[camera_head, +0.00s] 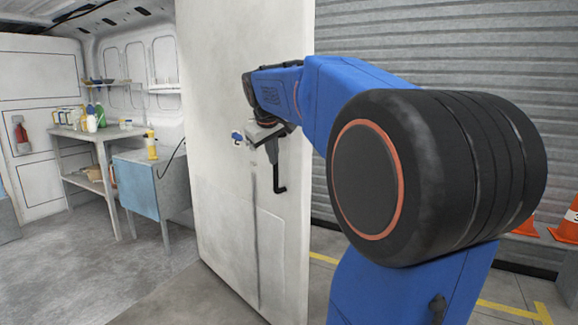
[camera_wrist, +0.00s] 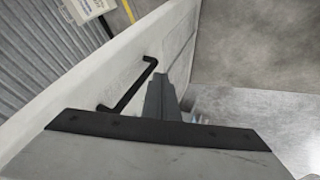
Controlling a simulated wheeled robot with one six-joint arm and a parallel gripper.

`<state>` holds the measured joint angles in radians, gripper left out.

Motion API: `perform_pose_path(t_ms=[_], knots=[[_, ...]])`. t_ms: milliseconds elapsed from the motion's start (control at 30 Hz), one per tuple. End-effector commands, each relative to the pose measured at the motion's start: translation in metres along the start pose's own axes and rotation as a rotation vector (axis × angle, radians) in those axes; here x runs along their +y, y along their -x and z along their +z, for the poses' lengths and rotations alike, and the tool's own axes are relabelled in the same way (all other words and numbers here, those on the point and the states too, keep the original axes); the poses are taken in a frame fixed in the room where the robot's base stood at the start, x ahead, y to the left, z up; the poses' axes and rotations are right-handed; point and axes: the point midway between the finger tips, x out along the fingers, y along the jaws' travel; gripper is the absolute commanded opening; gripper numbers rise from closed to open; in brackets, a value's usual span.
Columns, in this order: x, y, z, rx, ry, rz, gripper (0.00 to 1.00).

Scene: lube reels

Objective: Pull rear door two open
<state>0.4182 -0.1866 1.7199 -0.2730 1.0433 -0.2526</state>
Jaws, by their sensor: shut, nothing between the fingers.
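The rear door (camera_head: 225,160) is a tall white panel in the middle of the head view, standing ajar, with the van interior visible to its left. A small label (camera_head: 237,138) and a black bent handle (camera_head: 280,180) are on its face. My gripper (camera_head: 272,150) is just above the handle, close to the door face. In the wrist view the handle (camera_wrist: 128,88) lies left of my shut, empty fingers (camera_wrist: 158,90), very near them. I cannot tell whether they touch. The door (camera_wrist: 100,65) runs diagonally there.
Inside the van at left are a workbench (camera_head: 95,135) with several bottles and a blue-fronted cabinet (camera_head: 137,188). A grey corrugated shutter (camera_head: 470,60) is behind my arm. Orange cones (camera_head: 567,222) stand at the right edge. Grey floor (camera_head: 70,275) is clear at lower left.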

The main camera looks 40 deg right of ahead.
Motion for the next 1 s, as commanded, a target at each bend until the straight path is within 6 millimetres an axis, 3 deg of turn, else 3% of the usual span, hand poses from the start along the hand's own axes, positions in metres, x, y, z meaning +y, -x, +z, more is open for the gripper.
perform_pose_path(t_ms=[100,200,467,933,1000], knots=[[0.026,-0.007,-0.015,-0.007,-0.001,0.031,0.00],[0.035,-0.009,-0.019,-0.009,-0.001,0.041,0.00],[0.038,-0.032,-0.020,-0.012,0.000,0.043,0.00],[0.042,-0.113,-0.019,-0.011,0.000,0.043,0.00],[0.054,-0.116,-0.019,-0.010,-0.001,0.045,0.00]])
